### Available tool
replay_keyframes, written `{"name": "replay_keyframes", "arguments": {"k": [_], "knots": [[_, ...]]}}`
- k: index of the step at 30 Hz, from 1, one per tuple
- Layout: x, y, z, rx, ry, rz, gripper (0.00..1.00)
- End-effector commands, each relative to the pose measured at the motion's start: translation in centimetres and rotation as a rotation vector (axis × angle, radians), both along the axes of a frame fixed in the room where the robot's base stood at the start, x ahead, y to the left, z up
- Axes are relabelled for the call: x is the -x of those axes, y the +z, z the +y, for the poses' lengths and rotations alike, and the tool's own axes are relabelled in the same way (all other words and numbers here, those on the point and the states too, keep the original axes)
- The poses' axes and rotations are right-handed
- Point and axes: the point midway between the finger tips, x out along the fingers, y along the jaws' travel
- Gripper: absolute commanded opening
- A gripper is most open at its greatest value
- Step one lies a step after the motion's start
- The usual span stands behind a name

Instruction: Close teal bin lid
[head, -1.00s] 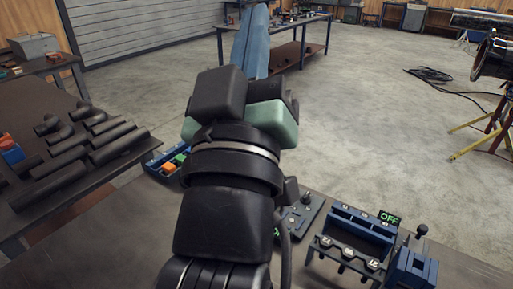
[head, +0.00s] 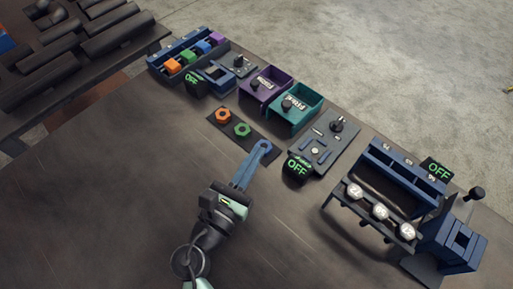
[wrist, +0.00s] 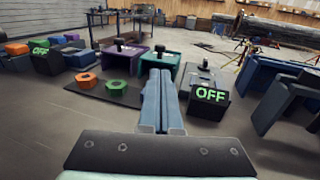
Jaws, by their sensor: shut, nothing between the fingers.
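The teal bin (head: 303,108) stands along the far edge of the bench, with a black knob (head: 287,104) and a white label. Part of its inside shows in the head view; I cannot make out the lid's exact position. In the wrist view, the teal bin (wrist: 176,72) is straight ahead, partly hidden by my fingers. My gripper (head: 263,149) is shut and empty, its blue fingers pointing toward the bins. Its tips are on the near side of the teal bin, apart from it in the picture, and overlap the blue nut's place.
A purple bin (head: 267,83) stands left of the teal one. Orange (head: 223,115) and green nuts (head: 242,130) lie on a dark mat nearby. An OFF display (head: 298,168) and knobbed panel (head: 322,144) are to the right, then a blue rack (head: 400,170). The near-left bench is clear.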

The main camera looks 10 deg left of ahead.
Motion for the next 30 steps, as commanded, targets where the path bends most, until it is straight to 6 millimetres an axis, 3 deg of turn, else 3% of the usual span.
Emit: {"name": "replay_keyframes", "arguments": {"k": [9, 15, 21, 30], "knots": [[-6.6, 0.2, -2.6, -0.004, -0.003, -0.004, 0.0], [-9.4, 0.1, -3.7, -0.005, -0.002, -0.003, 0.0], [-10.6, 0.1, -4.0, -0.005, 0.0, -0.002, 0.0], [-10.6, 0.1, -4.1, -0.006, -0.001, -0.002, 0.0]]}}
